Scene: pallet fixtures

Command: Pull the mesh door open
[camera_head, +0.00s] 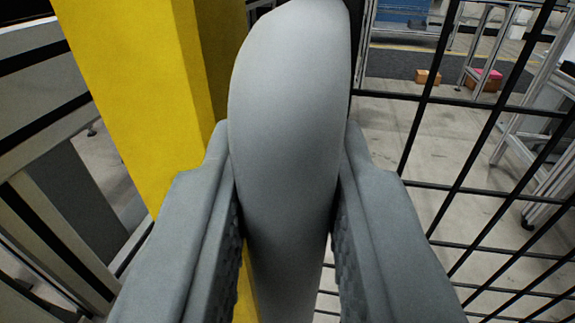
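The mesh door (426,99) is a grid of black wire filling the right side of the view. A large grey rounded handle (290,75) stands upright in the middle, close to the camera, at the door's left edge. My gripper (287,150) has one finger on each side of the handle. Both fingers appear to press on its sides near their tips. The handle's lower end and its mounting on the door are hidden.
A yellow post (140,80) stands just left of the handle. Grey panels and rails (45,150) are at the far left. Through the mesh show a grey floor, a metal-legged frame (535,130), a pink-topped box (487,80) and a small orange-brown box (427,78).

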